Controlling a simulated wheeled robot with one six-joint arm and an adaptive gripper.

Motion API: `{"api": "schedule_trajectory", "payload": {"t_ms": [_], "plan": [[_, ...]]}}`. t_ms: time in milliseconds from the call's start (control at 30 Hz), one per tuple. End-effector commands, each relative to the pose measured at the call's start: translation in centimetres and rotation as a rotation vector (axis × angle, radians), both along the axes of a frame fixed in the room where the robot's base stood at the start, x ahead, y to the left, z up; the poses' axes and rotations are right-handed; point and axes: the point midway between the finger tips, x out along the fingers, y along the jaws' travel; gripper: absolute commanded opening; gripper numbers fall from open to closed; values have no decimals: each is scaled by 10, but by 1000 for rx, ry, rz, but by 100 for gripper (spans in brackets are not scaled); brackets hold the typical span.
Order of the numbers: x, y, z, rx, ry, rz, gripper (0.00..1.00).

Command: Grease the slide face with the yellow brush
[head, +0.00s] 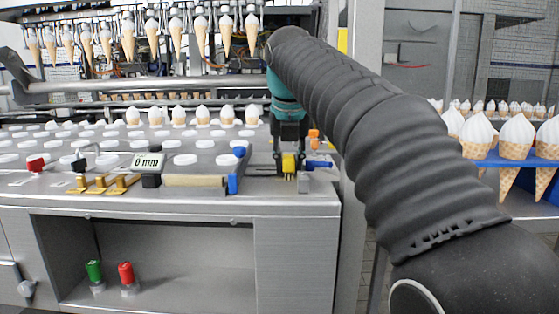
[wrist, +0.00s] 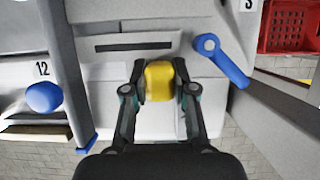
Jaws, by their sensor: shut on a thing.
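My gripper (head: 289,148) points down at the right end of the steel machine top. Its two fingers are shut on the yellow brush (head: 289,163), and bristles show below the yellow block. In the wrist view the brush (wrist: 158,84) sits between the fingertips (wrist: 159,72), seen from above, its bristles hidden. Beneath and ahead of it is a pale metal plate with a dark slot (wrist: 130,47), which seems to be the slide face. The brush is close to this surface; I cannot tell whether it touches.
A blue lever (wrist: 222,62) is just right of the brush. A blue knob (wrist: 45,96) is at the left. A 0 mm display (head: 148,162) and brass-coloured parts (head: 103,184) are farther left. An orange part (head: 314,138) is behind right. A red crate (wrist: 290,27) is beyond.

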Motion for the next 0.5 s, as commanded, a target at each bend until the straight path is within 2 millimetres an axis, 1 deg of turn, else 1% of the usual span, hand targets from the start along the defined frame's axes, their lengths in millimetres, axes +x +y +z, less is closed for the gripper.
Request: {"api": "schedule_trajectory", "payload": {"t_ms": [233, 500], "plan": [[0, -8, 0, 0, 0, 0, 0], [-1, -28, 0, 0, 0, -1, 0]]}}
